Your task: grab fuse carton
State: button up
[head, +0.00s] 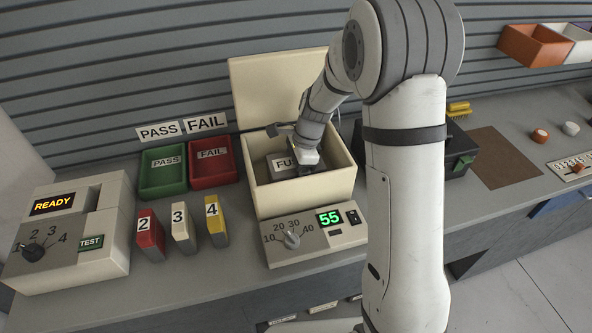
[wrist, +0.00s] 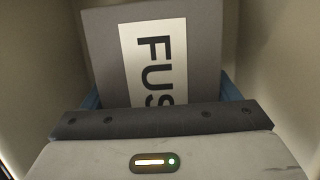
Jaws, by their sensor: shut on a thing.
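The fuse carton (head: 283,165) is a grey box with a white label; "FU" shows in the head view. It sits inside an open cream box (head: 262,204) with its lid (head: 275,85) raised. In the wrist view the carton (wrist: 205,50) shows "FUS" and fills the middle. My gripper (head: 308,168) reaches down into the cream box and is shut on the carton. In the wrist view, blue finger parts show at both sides of the carton; the fingertips are hidden. I cannot tell whether the carton touches the box floor.
The cream box walls stand close around my gripper. A control panel (head: 318,240) reading 55 is in front. Green (head: 163,182) and red (head: 213,174) trays and numbered blocks (head: 183,228) stand left. A dark case (head: 455,150) and brown mat (head: 503,158) lie right.

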jog(key=c, duration=0.5)
jog(key=shift+c, duration=0.2)
